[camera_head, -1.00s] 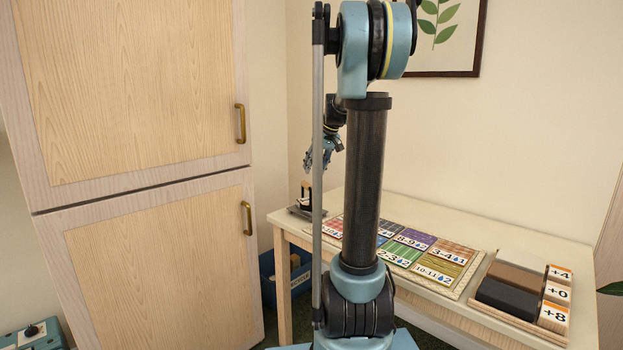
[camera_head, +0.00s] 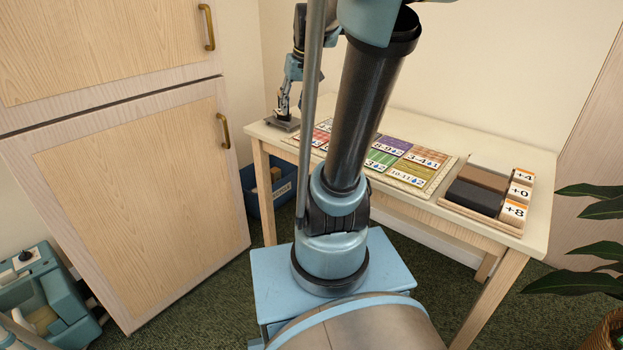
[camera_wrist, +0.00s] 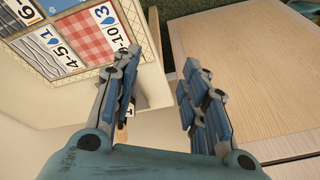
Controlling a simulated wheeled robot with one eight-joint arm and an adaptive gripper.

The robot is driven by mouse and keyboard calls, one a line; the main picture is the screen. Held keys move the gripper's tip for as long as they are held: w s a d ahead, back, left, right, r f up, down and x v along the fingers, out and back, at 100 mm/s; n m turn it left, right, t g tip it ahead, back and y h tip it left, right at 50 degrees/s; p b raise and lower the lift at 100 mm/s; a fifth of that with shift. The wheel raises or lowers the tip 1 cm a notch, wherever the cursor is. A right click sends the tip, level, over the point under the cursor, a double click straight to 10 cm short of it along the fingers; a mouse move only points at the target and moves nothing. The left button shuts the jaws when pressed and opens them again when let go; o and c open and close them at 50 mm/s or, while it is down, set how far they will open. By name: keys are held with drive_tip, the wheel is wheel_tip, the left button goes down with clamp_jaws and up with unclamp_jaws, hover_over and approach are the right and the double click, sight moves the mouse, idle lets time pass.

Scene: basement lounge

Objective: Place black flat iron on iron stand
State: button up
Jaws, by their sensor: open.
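The iron stand (camera_head: 283,125) is a flat dark grey plate at the far left end of the table. A small dark and pale upright shape (camera_head: 281,115), probably the black flat iron, shows on it; its outline is too small to read. My gripper (camera_head: 283,103) points down just over this shape, and I cannot tell whether they touch. In the wrist view my gripper (camera_wrist: 156,85) is open, with its two fingers well apart. Nothing is clearly held between the fingers. A small pale and dark thing partly behind the left finger cannot be made out.
A mat (camera_head: 440,180) with coloured number cards covers the table's middle. A tray (camera_head: 476,221) with black, brown and white blocks is at the right. A wooden cabinet (camera_head: 140,185) stands close on the left. A blue bin (camera_head: 264,202) is under the table.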

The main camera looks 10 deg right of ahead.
drive_tip(key=s+f+h, duration=0.1)
drive_tip(key=s+f, duration=0.6)
drive_tip(key=s, duration=0.3)
drive_tip(key=s+f+m, duration=0.1)
drive_tip(key=s+f, duration=0.7)
drive_tip(key=s, duration=0.2)
drive_tip(key=shift+d+f+g+h, duration=0.2)
drive_tip(key=shift+d+g+h, duration=0.15)
drive_tip(key=shift+g+h, duration=0.05)
drive_tip(key=shift+w+f, duration=0.2)
drive_tip(key=shift+w, duration=0.2)
idle(0.6)
